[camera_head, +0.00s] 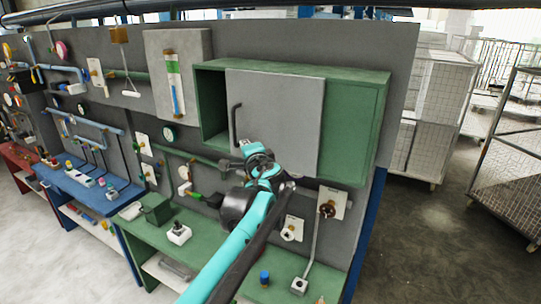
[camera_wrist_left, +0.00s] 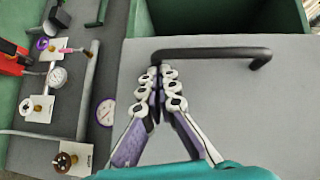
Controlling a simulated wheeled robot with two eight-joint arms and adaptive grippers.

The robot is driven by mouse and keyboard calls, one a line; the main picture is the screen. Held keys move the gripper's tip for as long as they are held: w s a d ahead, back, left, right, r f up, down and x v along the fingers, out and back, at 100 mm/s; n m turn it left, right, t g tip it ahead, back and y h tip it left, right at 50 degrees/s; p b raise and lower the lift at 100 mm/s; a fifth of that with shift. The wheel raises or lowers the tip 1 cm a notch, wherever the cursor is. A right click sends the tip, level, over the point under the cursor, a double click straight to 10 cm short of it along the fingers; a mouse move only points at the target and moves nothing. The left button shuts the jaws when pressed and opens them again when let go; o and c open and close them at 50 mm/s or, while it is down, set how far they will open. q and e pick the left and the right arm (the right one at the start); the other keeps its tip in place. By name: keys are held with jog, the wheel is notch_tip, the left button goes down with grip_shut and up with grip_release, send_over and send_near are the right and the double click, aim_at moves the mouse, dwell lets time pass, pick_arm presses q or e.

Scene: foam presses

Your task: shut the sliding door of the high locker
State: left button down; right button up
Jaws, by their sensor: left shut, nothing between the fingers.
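The high locker (camera_head: 357,130) is a green box on the grey wall panel. Its grey sliding door (camera_head: 285,115) covers the middle of the front, and the left part stands open with the dark green inside showing. The door bears a black bar handle (camera_head: 236,122) near its left edge. My left gripper (camera_head: 232,164) is just below the handle at the door's lower left. In the left wrist view its shut fingers (camera_wrist_left: 160,78) are empty beside one end of the handle (camera_wrist_left: 215,54), in front of the door (camera_wrist_left: 250,105). I cannot tell whether they touch. My right gripper is not in view.
Gauges and valves (camera_head: 168,133) fill the panel left of and below the locker. A green bench (camera_head: 215,245) with small fittings stands below. Wire cages (camera_head: 435,110) stand on the right, with clear floor before them.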

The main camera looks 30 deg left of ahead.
pick_arm(q)
jog(key=a+b, duration=0.1)
jog(key=a, duration=1.3)
jog(key=shift+w, duration=0.25)
jog(key=shift+d, duration=0.15)
